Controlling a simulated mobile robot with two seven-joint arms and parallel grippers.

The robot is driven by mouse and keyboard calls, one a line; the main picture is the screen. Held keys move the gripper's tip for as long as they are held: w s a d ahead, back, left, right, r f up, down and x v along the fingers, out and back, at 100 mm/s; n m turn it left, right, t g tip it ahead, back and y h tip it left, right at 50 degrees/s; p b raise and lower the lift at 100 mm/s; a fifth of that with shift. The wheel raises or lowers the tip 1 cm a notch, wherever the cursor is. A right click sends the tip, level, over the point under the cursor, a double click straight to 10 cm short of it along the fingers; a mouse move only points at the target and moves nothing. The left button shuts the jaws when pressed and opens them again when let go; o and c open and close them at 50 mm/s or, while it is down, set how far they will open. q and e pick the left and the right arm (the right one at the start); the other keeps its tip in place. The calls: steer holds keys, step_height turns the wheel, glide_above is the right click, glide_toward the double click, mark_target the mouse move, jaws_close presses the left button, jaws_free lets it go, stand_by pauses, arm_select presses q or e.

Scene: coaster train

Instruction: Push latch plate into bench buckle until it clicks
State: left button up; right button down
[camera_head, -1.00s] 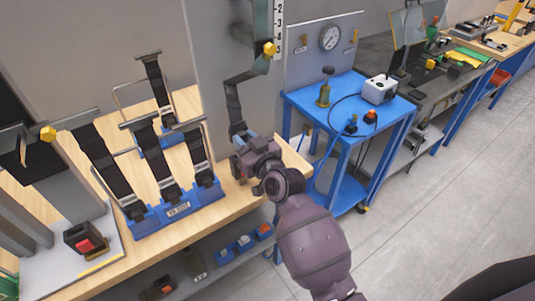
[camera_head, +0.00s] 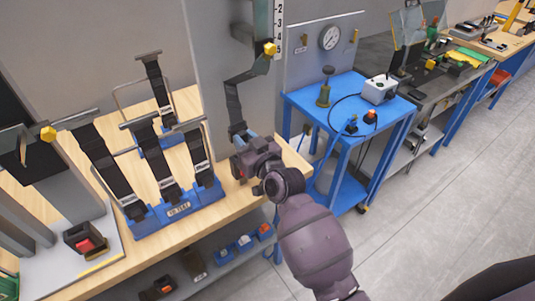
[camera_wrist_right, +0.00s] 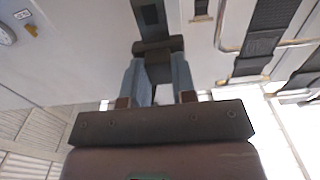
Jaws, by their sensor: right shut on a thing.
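A dark strap (camera_head: 233,100) hangs from the upright panel, below a yellow knob, down to my right gripper (camera_head: 246,143). My right gripper is shut on the latch plate at the strap's end. In the right wrist view the latch plate (camera_wrist_right: 158,46) shows as a dark crossbar at the tips of the blue-grey fingers. Whether plate and buckle touch is hidden. My left gripper is not in view.
A blue rack (camera_head: 178,209) with several upright straps stands left of my right gripper on the wooden bench (camera_head: 222,210). Another dark block with a red button (camera_head: 85,239) sits on a pale plate at far left. A blue cart (camera_head: 345,105) stands to the right.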

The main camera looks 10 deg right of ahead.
step_height(320, 180, down, 6)
steer(key=b, duration=0.3)
steer(key=shift+b, duration=0.35)
stand_by(2.4)
steer(key=c, duration=0.8)
jaws_free()
steer(key=shift+c, duration=0.2)
steer(key=v, duration=1)
steer(key=shift+s, duration=0.4)
steer(key=shift+d, duration=0.15)
